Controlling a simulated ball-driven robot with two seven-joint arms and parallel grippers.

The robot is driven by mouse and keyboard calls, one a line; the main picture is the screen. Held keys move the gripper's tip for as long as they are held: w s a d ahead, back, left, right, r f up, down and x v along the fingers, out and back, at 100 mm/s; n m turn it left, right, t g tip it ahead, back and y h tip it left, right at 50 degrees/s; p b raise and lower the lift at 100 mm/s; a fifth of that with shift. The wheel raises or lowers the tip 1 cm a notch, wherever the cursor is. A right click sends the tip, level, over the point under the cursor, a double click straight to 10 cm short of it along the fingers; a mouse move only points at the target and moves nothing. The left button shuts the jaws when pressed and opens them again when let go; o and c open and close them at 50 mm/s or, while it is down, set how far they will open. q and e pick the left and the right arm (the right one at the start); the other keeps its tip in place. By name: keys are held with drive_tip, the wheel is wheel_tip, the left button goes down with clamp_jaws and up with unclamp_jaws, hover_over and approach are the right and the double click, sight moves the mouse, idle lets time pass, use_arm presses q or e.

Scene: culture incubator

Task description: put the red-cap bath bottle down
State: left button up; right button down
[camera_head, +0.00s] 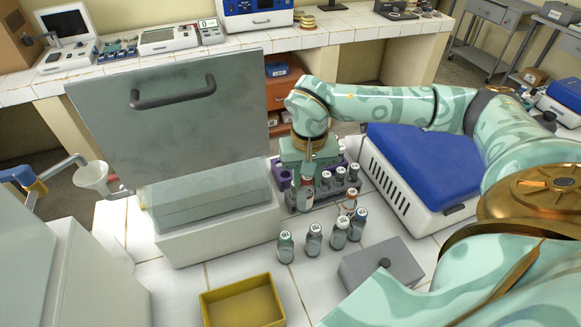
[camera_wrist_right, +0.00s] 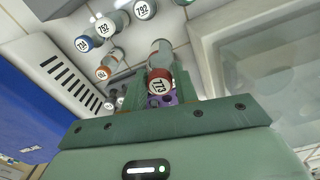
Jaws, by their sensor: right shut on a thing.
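My right gripper (camera_head: 308,160) reaches down from above and is shut on the red-cap bath bottle (camera_head: 305,194), a clear bottle with a red ring around a white top. The bottle looks upright, in front of the dark bottle rack; I cannot tell whether its base touches anything. In the right wrist view the red cap (camera_wrist_right: 158,86) reads 773 and sits between the green fingers of the gripper (camera_wrist_right: 150,98). The open white bath (camera_head: 215,235) stands to its left. My left gripper is not in view.
A dark rack (camera_head: 330,198) with bottles and a purple rack (camera_head: 281,174) stand close by. Several loose bottles (camera_head: 313,240) stand in front. Some white tile between is free.

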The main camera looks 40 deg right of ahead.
sight(305, 205)
wheel_tip(305, 205, down, 6)
drive_tip(key=shift+a+b, duration=0.1)
drive_tip(key=shift+b, duration=0.25)
wheel_tip(305, 205, down, 4)
drive_tip(key=shift+f+b, duration=0.1)
drive_tip(key=shift+b, duration=0.2)
drive_tip(key=c, duration=1.1)
unclamp_jaws()
drive_tip(key=shift+o, duration=0.2)
wheel_tip(305, 205, up, 12)
drive_tip(key=shift+r+p, duration=0.1)
drive_tip(key=shift+p, duration=0.8)
